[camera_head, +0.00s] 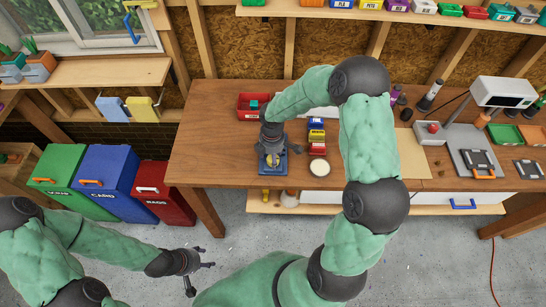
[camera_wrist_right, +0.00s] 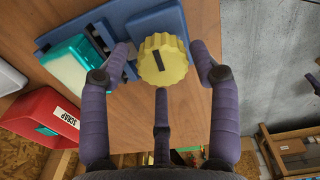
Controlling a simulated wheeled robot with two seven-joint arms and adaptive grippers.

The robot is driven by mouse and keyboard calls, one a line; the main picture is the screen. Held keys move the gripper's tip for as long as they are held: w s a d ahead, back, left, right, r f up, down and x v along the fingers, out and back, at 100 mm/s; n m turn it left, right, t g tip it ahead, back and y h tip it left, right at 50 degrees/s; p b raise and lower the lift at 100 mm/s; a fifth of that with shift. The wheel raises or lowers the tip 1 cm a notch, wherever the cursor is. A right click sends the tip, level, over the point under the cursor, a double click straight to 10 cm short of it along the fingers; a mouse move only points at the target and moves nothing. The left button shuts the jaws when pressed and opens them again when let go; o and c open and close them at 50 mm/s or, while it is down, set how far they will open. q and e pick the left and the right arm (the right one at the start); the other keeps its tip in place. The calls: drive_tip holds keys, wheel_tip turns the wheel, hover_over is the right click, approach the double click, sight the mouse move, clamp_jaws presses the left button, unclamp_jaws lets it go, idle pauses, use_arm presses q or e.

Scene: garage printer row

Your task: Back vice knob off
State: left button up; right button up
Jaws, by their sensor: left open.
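The blue vice (camera_head: 264,165) stands near the front edge of the wooden bench, partly hidden by my right gripper (camera_head: 283,148). In the right wrist view, the vice's yellow ribbed knob (camera_wrist_right: 163,60) has a dark mark on its face and sits in front of the blue vice body (camera_wrist_right: 139,25). A teal and white piece (camera_wrist_right: 75,62) lies at the vice. My right gripper's fingers (camera_wrist_right: 161,62) are open on either side of the knob, with gaps showing. My left gripper (camera_head: 199,265) is open and empty, low over the floor in front of the bench.
A red scrap bin (camera_head: 246,112) stands behind the vice. Small coloured boxes (camera_head: 316,135) and a round pale dish (camera_head: 318,168) stand to its right. Grey equipment (camera_head: 476,148) fills the bench's right end. Green, blue and red floor bins (camera_head: 108,182) stand left of the bench.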

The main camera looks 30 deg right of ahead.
drive_tip(key=shift+s+f, duration=0.1)
drive_tip(key=shift+s, duration=0.05)
wheel_tip(320, 180, up, 12)
idle(0.7)
idle(0.5)
